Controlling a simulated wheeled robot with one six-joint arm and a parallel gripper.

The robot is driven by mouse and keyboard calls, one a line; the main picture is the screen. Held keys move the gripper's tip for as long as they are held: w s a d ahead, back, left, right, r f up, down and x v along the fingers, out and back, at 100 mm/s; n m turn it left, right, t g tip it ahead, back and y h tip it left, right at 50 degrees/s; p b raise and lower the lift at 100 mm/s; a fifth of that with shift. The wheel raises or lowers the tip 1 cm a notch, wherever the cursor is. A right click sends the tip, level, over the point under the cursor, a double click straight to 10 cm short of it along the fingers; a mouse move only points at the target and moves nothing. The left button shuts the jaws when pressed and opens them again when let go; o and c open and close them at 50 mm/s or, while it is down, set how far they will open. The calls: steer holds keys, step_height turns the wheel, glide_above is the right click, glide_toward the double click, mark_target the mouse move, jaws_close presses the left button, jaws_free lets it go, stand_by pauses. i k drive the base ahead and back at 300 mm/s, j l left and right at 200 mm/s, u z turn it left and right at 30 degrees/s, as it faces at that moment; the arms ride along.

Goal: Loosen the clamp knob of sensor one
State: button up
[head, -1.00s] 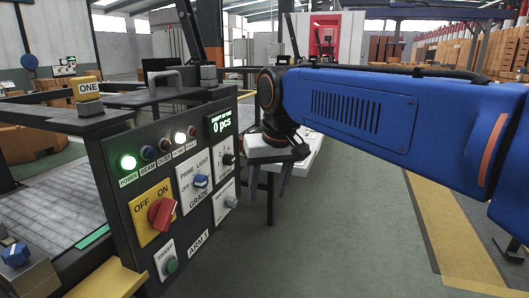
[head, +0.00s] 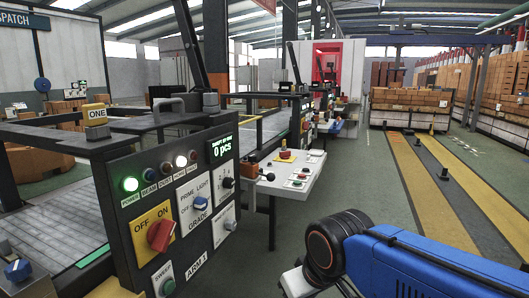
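A yellow tag marked ONE (head: 96,111) sits on a dark block on the frame at the left. A blue knob (head: 17,270) on a dark housing shows at the lower left edge; I cannot tell whether it is the clamp knob of sensor one. My gripper (head: 298,283) shows only as a pale part at the bottom edge, below my blue arm's dark wrist joint. Its fingertips are cut off or hidden, so its opening cannot be told. It is far to the right of the tag and the blue knob, with the control panel between.
Open floor (head: 375,185) lies to the right.

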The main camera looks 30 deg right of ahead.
mark_target(252, 158)
steer(key=z, duration=1.55)
steer(key=i+z, duration=0.4)
steer(key=i, duration=1)
steer(key=i+l, duration=0.15)
steer(key=i, duration=1.5)
steer(key=i+u, duration=0.1)
steer(key=u, duration=0.4)
steer(key=i+u, duration=0.15)
steer(key=u, duration=0.3)
steer(key=i+l+u, duration=0.1)
steer(key=u, duration=0.4)
